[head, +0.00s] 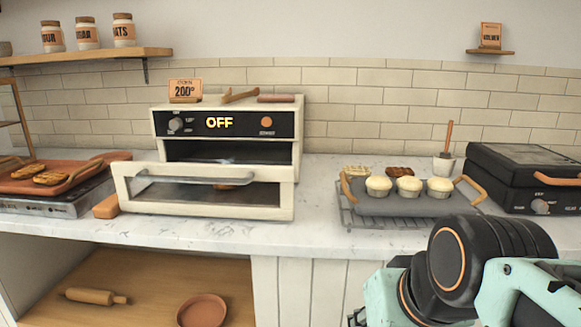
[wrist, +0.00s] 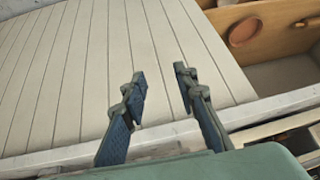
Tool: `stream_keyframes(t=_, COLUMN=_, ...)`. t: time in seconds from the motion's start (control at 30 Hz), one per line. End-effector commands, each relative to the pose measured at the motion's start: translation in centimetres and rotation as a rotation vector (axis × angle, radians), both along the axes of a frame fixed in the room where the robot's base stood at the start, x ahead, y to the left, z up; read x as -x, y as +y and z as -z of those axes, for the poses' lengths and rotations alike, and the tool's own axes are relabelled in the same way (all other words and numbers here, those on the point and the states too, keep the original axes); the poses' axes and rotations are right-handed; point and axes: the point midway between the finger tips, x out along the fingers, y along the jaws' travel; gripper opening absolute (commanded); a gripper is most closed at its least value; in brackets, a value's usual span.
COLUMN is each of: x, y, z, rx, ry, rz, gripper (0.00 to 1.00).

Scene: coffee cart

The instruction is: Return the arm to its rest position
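My arm shows at the lower right of the head view, folded in front of the counter (head: 330,235). My gripper (wrist: 158,78) shows in the wrist view with its two fingers apart and nothing between them. It hangs in front of the pale panelled cabinet front (wrist: 70,60), clear of the counter's things. In the head view the gripper is mostly hidden behind my arm links, with only a small dark part at the lower edge.
The oven (head: 285,150) reads OFF and its door (head: 125,180) is partly open. A muffin tray (head: 400,205) with three muffins sits on a rack at right, beside a black grill (head: 515,190). A terracotta tray (head: 85,178) holds pastries at left. An open shelf (head: 145,300) lies below.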

Motion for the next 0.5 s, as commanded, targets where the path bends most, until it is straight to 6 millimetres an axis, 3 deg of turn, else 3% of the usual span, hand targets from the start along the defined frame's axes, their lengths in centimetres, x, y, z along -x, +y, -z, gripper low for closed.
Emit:
stream_keyframes(t=0.03, x=1.8, y=-0.9, z=3.2, rx=0.052, ry=0.037, rz=0.024, gripper=0.27)
stream_keyframes(t=0.07, x=2.9, y=-1.5, z=4.5, rx=0.084, ry=0.061, rz=0.04, gripper=0.27)
stream_keyframes(t=0.1, x=2.6, y=-1.4, z=1.3, rx=0.079, ry=0.056, rz=0.039, gripper=0.27)
stream_keyframes(t=0.13, x=2.5, y=-1.3, z=0.3, rx=0.075, ry=0.055, rz=0.037, gripper=0.27)
stream_keyframes(t=0.5, x=2.4, y=-1.2, z=-8.9, rx=0.072, ry=0.054, rz=0.034, gripper=0.27)
